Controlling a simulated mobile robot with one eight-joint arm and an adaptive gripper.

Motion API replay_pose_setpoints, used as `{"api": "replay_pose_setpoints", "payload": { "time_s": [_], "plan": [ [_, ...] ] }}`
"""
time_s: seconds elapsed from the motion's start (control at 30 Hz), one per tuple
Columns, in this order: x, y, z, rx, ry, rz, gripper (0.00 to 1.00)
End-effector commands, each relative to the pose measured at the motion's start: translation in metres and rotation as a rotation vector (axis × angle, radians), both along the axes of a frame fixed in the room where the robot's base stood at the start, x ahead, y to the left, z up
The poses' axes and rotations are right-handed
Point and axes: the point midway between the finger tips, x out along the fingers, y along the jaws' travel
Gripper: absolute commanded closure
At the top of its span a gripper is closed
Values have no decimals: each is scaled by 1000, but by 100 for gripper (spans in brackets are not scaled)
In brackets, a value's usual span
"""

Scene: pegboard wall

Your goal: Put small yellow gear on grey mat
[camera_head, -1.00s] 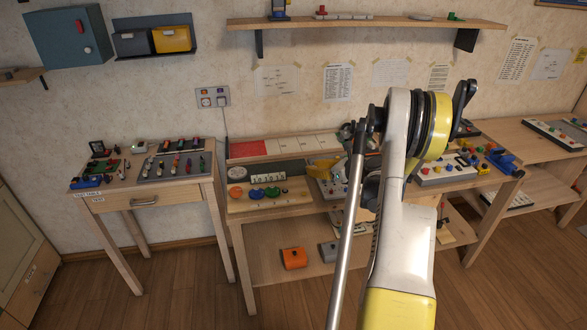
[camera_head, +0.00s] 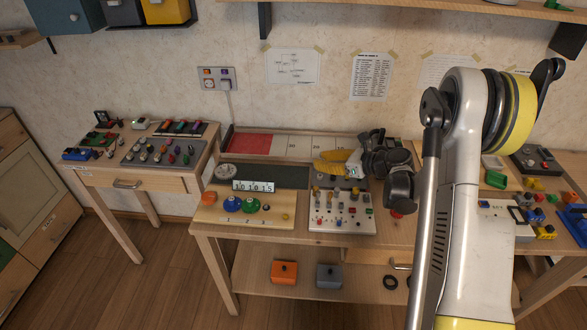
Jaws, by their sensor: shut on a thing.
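My gripper (camera_head: 398,188) shows as dark parts above the bench, at the back right of the switch panel. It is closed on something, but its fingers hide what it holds. A dark grey mat (camera_head: 290,174) lies flat on the bench to the left of my gripper, and its visible part looks bare. In front of it is a wooden gear board with an orange gear (camera_head: 209,197), a blue gear (camera_head: 233,204) and a green gear (camera_head: 252,206). A tiny yellow piece (camera_head: 285,217) is at the board's right; I cannot tell if it is a gear or a peg.
A display with digits (camera_head: 255,186) and a round dial (camera_head: 228,172) stand by the mat's left and front edges. The switch panel (camera_head: 342,212) has upright knobs. A red-and-white strip tray (camera_head: 250,143) runs behind. Another table stands at the left.

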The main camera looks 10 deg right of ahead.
Motion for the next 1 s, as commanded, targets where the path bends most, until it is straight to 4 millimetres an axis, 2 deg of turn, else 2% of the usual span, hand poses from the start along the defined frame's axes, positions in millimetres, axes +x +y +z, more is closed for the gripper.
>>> {"api": "replay_pose_setpoints", "payload": {
  "time_s": [0.2, 0.43, 0.67, 0.9, 1.0],
  "plan": [
    [41, 32, -36, 0, 0, 4, 94],
    [78, 58, -62, 0, 0, 1, 94],
    [87, 64, -72, 0, 0, -1, 94],
    [87, 63, -107, 0, 0, -2, 94],
    [87, 63, -106, 0, 0, -1, 94]
  ]
}}
